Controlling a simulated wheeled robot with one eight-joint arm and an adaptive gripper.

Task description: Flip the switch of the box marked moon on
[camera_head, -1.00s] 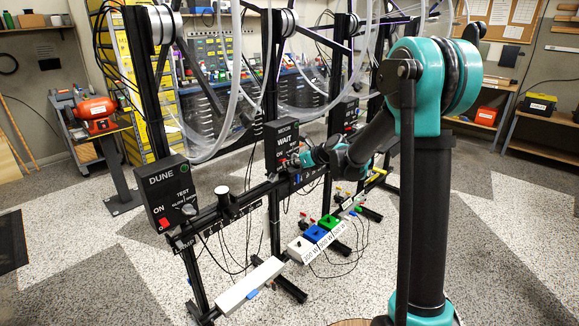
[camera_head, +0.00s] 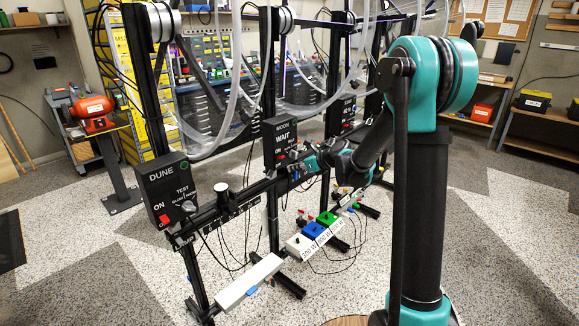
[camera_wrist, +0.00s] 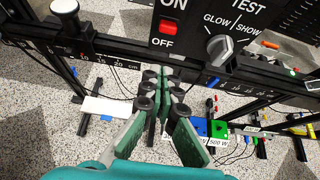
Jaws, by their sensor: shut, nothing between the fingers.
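I cannot tell which way the switch is tipped. My gripper (camera_wrist: 158,74) is shut and empty, below the switch in the picture and apart from it. In the head view, my gripper (camera_head: 300,166) is beside the box's lower edge.
A box marked DUNE (camera_head: 170,190) with its own red switch stands at left. A black rail with a scale (camera_wrist: 110,62) runs under the boxes. A white-topped knob (camera_wrist: 65,8) rises from it. Blue and green blocks (camera_head: 314,230) lie low down. Hoses and cables hang around.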

